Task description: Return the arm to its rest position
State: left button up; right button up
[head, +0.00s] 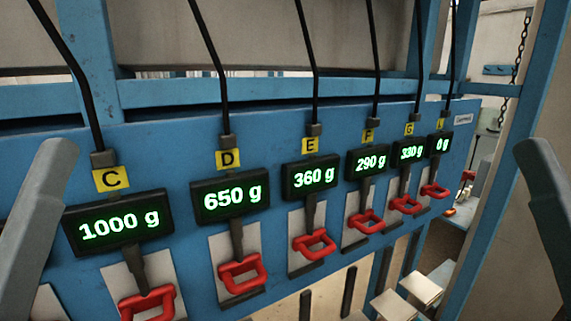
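A blue panel (160,150) carries several scales with green readings, among them the 1000 g display (118,223) and the 0 g display (440,144). Red handles, such as the one under D (242,272), hang below. Black cables run upward. A blue post (505,170) stands right.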

pick_arm(q)
notch_tip(320, 180, up, 23)
jog(key=p, duration=1.9)
jog(key=shift+f+p, duration=0.2)
jog(key=shift+p, duration=0.1)
notch_tip(320, 180, down, 32)
jog(key=b, duration=3.2)
jog(key=shift+f+b, duration=0.25)
jog(key=shift+b, duration=0.05)
jog(key=shift+o, duration=0.4)
